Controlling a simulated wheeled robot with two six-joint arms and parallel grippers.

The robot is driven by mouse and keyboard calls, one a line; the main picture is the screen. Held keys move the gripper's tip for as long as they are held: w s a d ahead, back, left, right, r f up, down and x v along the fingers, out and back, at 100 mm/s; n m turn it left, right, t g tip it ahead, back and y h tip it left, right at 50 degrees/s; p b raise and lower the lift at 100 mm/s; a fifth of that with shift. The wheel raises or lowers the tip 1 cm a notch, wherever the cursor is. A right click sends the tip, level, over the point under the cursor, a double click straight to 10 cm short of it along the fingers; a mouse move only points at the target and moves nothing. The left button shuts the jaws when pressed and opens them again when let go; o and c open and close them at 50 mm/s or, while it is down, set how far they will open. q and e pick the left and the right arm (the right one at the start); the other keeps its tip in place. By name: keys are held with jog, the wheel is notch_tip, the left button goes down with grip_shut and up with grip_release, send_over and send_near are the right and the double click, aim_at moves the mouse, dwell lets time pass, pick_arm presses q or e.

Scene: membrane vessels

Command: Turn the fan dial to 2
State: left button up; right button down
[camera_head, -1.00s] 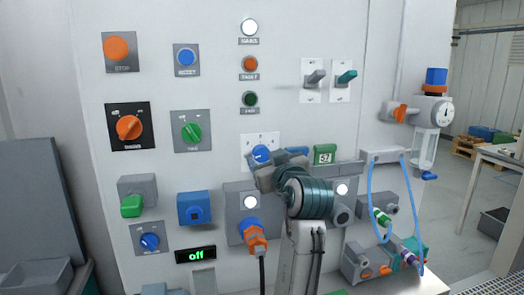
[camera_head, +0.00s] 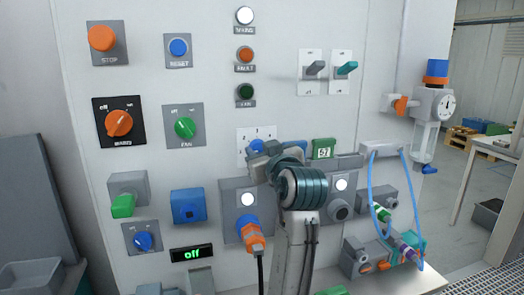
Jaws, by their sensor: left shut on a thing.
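A blue dial (camera_head: 257,146) sits on a white plate (camera_head: 243,134) with small marks along its top, mid-panel. My left gripper (camera_head: 259,158) is at this dial, shut on it, and hides its lower part. Its pointer direction cannot be read. A green knob (camera_head: 185,127) on a grey plate, labelled FAN, is to the left with its pointer tilted toward the upper left. A display (camera_head: 192,253) at the lower left reads "off" in green. My right gripper is not in view.
An orange MAINS knob (camera_head: 119,123), a blue RESET button (camera_head: 178,47) and an orange STOP button (camera_head: 102,37) are on the left. Two toggle switches (camera_head: 316,70) are at the upper right. An orange-and-blue plug (camera_head: 251,234) with a black cable is below the gripper. Blue hoses (camera_head: 372,195) hang at the right.

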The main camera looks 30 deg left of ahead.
pick_arm(q)
jog(key=shift+r+m+p, duration=0.1)
jog(key=shift+m+p, duration=0.45)
jog(key=shift+m, duration=0.25)
jog(key=shift+m+p, duration=0.55)
jog(key=shift+m, duration=0.15)
jog(key=m+p, duration=0.3)
jog(key=m, duration=0.1)
jog(key=shift+t, duration=0.3)
jog(key=shift+w+f+m+p, duration=0.1)
jog(key=shift+f+m+p, duration=0.1)
jog(key=shift+m+p, duration=1.05)
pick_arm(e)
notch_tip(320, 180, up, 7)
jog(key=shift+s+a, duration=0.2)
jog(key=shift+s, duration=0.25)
pick_arm(q)
jog(key=shift+m, duration=0.25)
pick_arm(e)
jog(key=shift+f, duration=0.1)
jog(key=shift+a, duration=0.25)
pick_arm(q)
jog(key=o, duration=1)
jog(key=shift+f, duration=0.1)
